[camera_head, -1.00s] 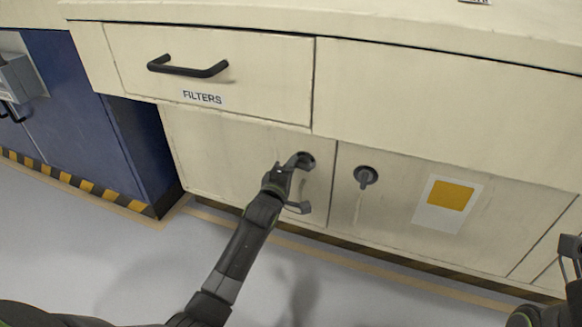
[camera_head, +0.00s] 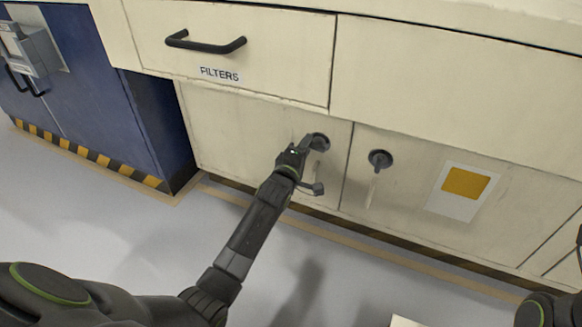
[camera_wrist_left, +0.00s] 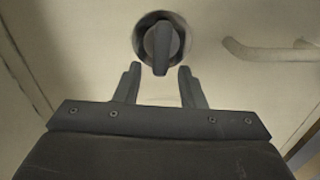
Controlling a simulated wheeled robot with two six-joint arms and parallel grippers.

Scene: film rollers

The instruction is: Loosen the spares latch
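A round dark latch (camera_head: 320,142) with a turning lever sits on the left lower cabinet door, near its right edge. In the left wrist view the latch (camera_wrist_left: 160,42) is a grey lever in a round recess. My left gripper (camera_head: 310,167) is close in front of it. In the left wrist view its two fingers (camera_wrist_left: 160,85) are apart and empty, one each side of the lever's near end. I cannot tell whether they touch it. A second latch (camera_head: 380,158) is on the right door. No spares label is readable. My right gripper (camera_head: 579,245) is mostly cut off at the right edge.
A drawer labelled FILTERS (camera_head: 220,74) with a black handle (camera_head: 205,43) is above the left door. A pale handle (camera_wrist_left: 270,50) stands beside the latch in the left wrist view. A yellow-and-white sign (camera_head: 463,187) is on the right door. A blue cabinet (camera_head: 100,100) stands left.

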